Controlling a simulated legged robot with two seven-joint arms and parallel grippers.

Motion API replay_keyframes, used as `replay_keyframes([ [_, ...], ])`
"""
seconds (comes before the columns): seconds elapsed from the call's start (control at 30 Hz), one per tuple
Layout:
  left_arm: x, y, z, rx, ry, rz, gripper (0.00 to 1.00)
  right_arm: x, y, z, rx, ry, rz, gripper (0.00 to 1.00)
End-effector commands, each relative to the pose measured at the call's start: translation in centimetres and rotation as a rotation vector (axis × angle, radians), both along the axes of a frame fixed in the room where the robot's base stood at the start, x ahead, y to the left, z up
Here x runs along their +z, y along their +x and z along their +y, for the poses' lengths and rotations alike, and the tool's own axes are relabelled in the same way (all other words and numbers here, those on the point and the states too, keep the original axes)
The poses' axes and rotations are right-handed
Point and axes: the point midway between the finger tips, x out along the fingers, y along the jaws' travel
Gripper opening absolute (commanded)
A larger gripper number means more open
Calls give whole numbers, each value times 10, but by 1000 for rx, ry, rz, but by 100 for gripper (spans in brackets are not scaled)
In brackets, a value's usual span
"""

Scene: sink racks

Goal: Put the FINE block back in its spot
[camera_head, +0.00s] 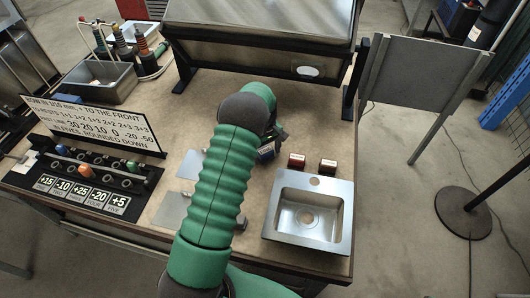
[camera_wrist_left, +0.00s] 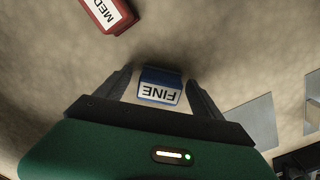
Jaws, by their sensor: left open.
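The FINE block (camera_wrist_left: 160,88) is blue with a white label that reads upside down in the left wrist view. It sits between the two spread fingers of my left gripper (camera_wrist_left: 158,86), which is open. I cannot tell whether either finger touches it. In the head view the blue block (camera_head: 266,152) shows partly on the bench beside my left gripper (camera_head: 274,140), left of two red blocks. My green left arm hides part of the bench. Which place is the block's spot is not clear. My right gripper is not in view.
A red MED block (camera_wrist_left: 106,14) is near the fingers. Two red blocks (camera_head: 297,160) (camera_head: 328,166) stand behind the sink (camera_head: 309,216). Flat metal plates (camera_head: 190,165) (camera_wrist_left: 251,120) lie on the bench. A labelled rack (camera_head: 94,172) stands left; a dark-framed panel (camera_head: 262,54) stands behind.

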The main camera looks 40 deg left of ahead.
Motion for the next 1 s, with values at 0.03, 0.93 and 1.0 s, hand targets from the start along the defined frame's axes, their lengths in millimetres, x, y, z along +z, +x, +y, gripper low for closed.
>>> replay_keyframes([
  [0.03,0,0,1,0,-1,0,77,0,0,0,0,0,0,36],
  [0.93,131,-24,-76,-314,24,-54,77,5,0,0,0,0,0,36],
  [1.0,134,-45,-119,-506,47,-85,77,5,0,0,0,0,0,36],
])
